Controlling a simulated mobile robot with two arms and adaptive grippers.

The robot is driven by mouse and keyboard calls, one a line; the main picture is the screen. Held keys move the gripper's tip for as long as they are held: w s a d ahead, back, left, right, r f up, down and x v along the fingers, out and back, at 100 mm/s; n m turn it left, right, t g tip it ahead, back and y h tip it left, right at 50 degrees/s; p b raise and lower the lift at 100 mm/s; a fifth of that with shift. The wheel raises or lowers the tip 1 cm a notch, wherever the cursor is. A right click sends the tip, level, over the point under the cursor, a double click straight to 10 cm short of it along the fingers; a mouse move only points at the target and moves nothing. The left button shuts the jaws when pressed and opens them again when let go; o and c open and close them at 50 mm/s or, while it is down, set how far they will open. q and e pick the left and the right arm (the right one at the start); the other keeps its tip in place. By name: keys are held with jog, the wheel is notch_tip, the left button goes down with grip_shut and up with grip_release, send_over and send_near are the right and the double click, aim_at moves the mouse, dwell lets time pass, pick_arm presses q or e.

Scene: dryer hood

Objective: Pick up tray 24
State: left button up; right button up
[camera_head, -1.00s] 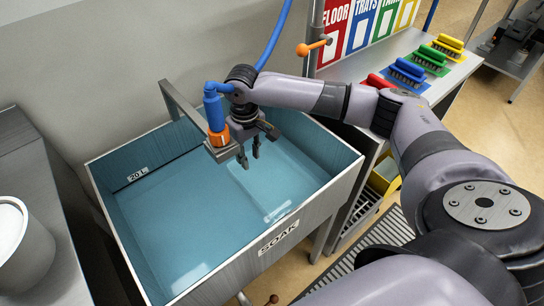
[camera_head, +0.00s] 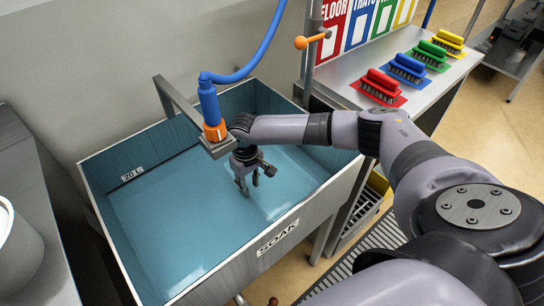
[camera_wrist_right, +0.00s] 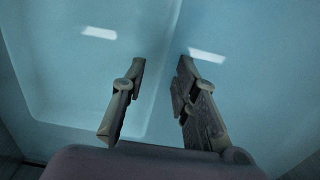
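No tray with a readable 24 shows. The blue soak tank (camera_head: 150,215), marked SOAK and 20 L, holds water. In the right wrist view a pale outline with a rounded corner (camera_wrist_right: 75,95) lies under the water to the left of the fingers; I cannot tell whether it is a tray or the tank floor. My right gripper (camera_head: 250,187) is inside the tank area, pointing down near or at the water. In the right wrist view its two fingers (camera_wrist_right: 161,62) are apart with nothing seen between them. My left gripper is not in view.
A blue spray hose with an orange nozzle (camera_head: 214,131) hangs at the tank's back, close to my right wrist. Steel counters stand left (camera_head: 30,175) and right (camera_head: 350,97). Coloured brushes, including a red one (camera_head: 383,87), lie on the right counter.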

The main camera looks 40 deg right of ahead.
jog(key=shift+w+a+f, duration=0.1)
jog(key=shift+w+f, duration=0.05)
jog(key=shift+f, duration=1.25)
jog(key=shift+w+a+f, duration=0.1)
jog(key=shift+f, duration=1.25)
jog(key=shift+c, duration=0.4)
grip_shut()
jog(key=shift+r, duration=0.1)
